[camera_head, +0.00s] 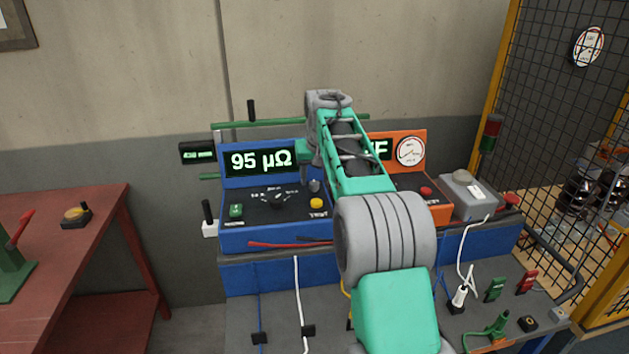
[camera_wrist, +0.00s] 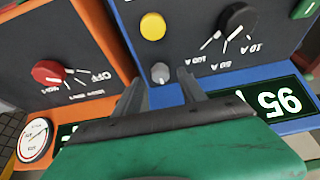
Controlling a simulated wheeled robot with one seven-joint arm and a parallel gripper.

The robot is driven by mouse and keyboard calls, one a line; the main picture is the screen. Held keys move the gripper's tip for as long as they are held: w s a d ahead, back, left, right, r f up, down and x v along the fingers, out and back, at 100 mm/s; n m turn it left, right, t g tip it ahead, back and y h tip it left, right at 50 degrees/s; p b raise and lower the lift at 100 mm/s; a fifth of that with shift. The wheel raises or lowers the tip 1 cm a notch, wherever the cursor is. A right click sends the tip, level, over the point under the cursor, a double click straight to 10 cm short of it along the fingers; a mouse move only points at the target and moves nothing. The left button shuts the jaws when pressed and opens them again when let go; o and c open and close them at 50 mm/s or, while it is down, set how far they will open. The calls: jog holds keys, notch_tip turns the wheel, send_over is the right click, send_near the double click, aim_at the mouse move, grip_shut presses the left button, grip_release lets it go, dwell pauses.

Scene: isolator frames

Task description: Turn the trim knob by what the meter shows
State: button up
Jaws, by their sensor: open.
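The blue meter (camera_head: 232,240) shows 95 µΩ on its lit display (camera_head: 262,160). The display also shows upside down in the wrist view (camera_wrist: 272,103). The small grey trim knob (camera_head: 315,185) stands on its panel just above the yellow button. In the wrist view the trim knob (camera_wrist: 160,74) lies beyond and between my fingertips, near the yellow button (camera_wrist: 152,26). My gripper (camera_wrist: 162,84) is open, with one finger to each side of the knob's line. I cannot tell whether either finger touches the knob. In the head view my arm hides most of the gripper.
A black selector dial (camera_wrist: 238,20) sits beside the knob. An orange unit (camera_head: 437,212) with a red knob (camera_wrist: 47,71) and a round gauge (camera_head: 410,151) stands close on the right; my arm partly hides it. Red and black leads lie along the front. A red table (camera_head: 70,235) is at left.

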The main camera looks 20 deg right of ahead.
aim_at(314, 186)
jog(key=shift+x, duration=1.25)
grip_shut()
